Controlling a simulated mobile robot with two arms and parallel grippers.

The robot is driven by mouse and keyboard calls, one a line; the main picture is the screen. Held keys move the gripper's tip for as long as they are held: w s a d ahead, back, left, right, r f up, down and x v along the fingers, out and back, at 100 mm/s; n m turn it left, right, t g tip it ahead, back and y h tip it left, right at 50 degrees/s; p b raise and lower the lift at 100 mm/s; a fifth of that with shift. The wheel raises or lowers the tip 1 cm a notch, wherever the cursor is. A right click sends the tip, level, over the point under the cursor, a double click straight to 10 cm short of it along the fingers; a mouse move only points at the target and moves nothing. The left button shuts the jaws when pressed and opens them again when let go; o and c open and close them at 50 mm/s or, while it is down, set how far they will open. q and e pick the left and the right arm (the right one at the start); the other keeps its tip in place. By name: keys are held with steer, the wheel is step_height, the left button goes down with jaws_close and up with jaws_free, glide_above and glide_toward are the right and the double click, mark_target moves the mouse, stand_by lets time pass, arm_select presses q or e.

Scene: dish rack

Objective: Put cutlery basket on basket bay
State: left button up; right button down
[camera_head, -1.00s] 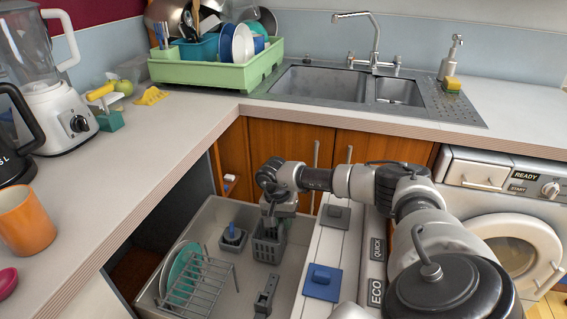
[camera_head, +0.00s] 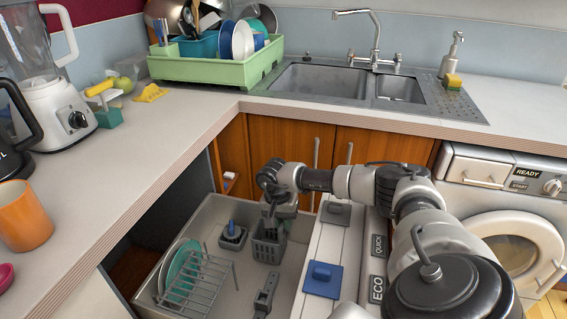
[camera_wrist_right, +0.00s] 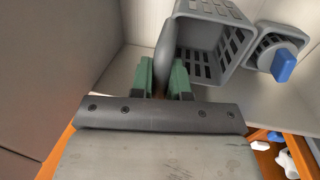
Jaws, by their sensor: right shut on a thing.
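The grey slotted cutlery basket (camera_head: 267,251) is upright in the open dishwasher drawer, near its back right side. My right gripper (camera_head: 272,211) is above it. In the right wrist view, the green-tipped fingers of this gripper (camera_wrist_right: 166,82) are shut on the basket's grey upright handle (camera_wrist_right: 165,50), and the slotted basket body (camera_wrist_right: 214,45) is just beyond. Whether the basket touches the drawer floor is unclear. I cannot tell which part of the drawer is the basket bay. My left gripper is not in view.
The drawer (camera_head: 215,205) also holds a small grey holder with a blue knob (camera_head: 232,234) left of the basket, a wire rack (camera_head: 205,280) with plates (camera_head: 180,270), and a grey bracket (camera_head: 266,295). A panel with a blue lid (camera_head: 322,279) borders it on the right.

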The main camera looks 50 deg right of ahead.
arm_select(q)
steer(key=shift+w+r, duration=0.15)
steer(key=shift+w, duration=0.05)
arm_select(e)
steer(key=shift+f, duration=0.15)
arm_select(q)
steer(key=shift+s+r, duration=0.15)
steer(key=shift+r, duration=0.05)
arm_select(e)
steer(key=c, duration=1)
jaws_free()
steer(key=c, duration=0.4)
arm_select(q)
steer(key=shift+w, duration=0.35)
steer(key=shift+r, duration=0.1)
